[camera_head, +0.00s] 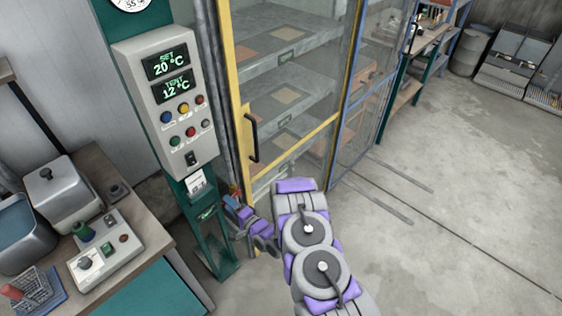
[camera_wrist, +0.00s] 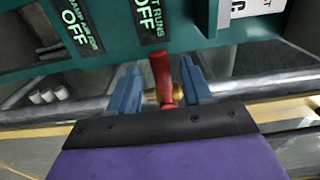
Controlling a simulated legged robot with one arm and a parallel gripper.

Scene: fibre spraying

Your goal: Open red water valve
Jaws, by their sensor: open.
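The red water valve handle (camera_wrist: 161,72) stands up in the middle of the wrist view, with a brass fitting (camera_wrist: 180,94) beside its lower part. My gripper (camera_wrist: 160,80) is open, with one blue finger to the left of the handle and one to the right. Gaps show between the fingers and the handle; whether the lower part is touched is hidden. In the head view my gripper (camera_head: 238,204) is low beside the green control stand, and a small bit of red (camera_head: 235,189) shows at its tip.
A metal pipe (camera_wrist: 75,106) runs across behind the handle. The green panel (camera_wrist: 185,40) with "OFF" labels is just above it. In the head view, the yellow-framed glass cabinet (camera_head: 240,100) stands behind my arm and a workbench (camera_head: 150,235) stands left. Floor at right is clear.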

